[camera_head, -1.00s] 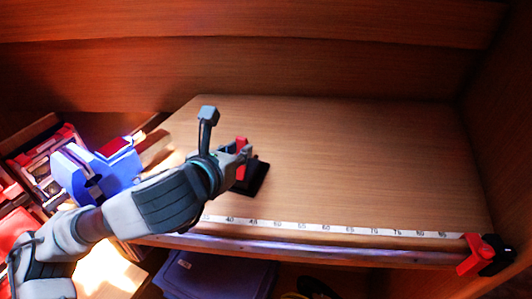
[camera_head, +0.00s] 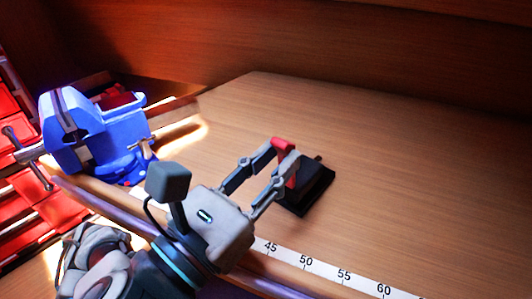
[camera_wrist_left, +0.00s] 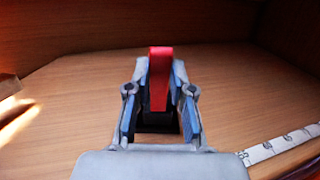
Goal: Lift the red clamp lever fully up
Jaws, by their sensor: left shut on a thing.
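The red clamp lever (camera_head: 283,148) stands up from a black clamp base (camera_head: 312,188) on the wooden bench. In the left wrist view the red lever (camera_wrist_left: 159,78) is upright between the fingers, with the dark base partly hidden behind it. My left gripper (camera_head: 281,165) is shut on the lever; its fingers lie on both sides of it in the left wrist view (camera_wrist_left: 160,85). The lever's lower part is partly hidden by a finger in the head view. My right gripper is not in view.
A blue vise (camera_head: 90,130) stands at the left edge of the bench. Red bins (camera_head: 40,205) are at the far left. A white measuring tape (camera_head: 325,270) runs along the front edge. The bench right of the clamp is clear, with a wooden wall behind.

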